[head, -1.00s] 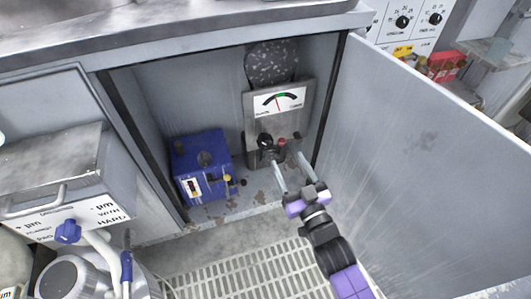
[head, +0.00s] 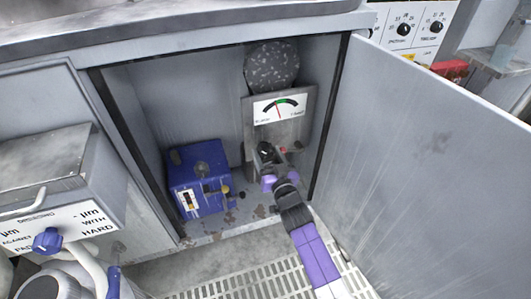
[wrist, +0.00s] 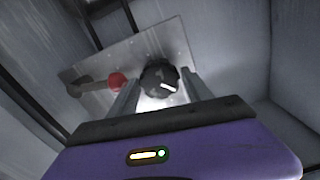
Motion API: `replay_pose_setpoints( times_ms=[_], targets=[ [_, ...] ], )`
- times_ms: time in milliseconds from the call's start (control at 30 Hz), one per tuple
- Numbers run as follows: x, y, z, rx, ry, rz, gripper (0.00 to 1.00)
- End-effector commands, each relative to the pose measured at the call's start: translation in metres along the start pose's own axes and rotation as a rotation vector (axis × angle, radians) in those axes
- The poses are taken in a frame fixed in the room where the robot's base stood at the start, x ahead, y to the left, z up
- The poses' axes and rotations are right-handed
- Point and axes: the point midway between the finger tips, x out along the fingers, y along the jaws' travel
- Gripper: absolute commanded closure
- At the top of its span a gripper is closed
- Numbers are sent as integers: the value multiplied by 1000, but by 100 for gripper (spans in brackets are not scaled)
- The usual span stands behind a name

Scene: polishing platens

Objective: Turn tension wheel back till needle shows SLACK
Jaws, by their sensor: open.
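The tension wheel is a dark knob (wrist: 160,78) with a white mark, on a grey metal plate inside the open cabinet; in the head view the knob (head: 265,149) is partly hidden by my gripper. My gripper (wrist: 162,98) is open, its two fingers reaching toward the knob, one at each side. I cannot tell whether they touch it. A red-tipped lever (wrist: 115,81) sits just left of the knob in the wrist view.
A blue box (head: 200,178) with small knobs stands left of the gauge plate. The open cabinet door (head: 420,160) stands close on the right of my arm. A round speckled disc (head: 271,66) is above the gauge. A floor grating (head: 240,282) lies in front.

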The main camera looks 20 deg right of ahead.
Motion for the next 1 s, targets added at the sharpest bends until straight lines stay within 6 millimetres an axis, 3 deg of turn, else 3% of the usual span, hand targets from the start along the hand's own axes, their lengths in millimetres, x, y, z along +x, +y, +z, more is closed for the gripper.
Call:
replay_pose_setpoints(
  times_ms=[200, 500, 767, 1000],
  targets=[
    [17, 0, 1, -1, 0, 0, 42],
    [19, 0, 0, -1, 0, 0, 42],
    [19, 0, 0, -1, -1, 0, 91],
    [18, 0, 1, -25, 0, 0, 91]
  ],
)
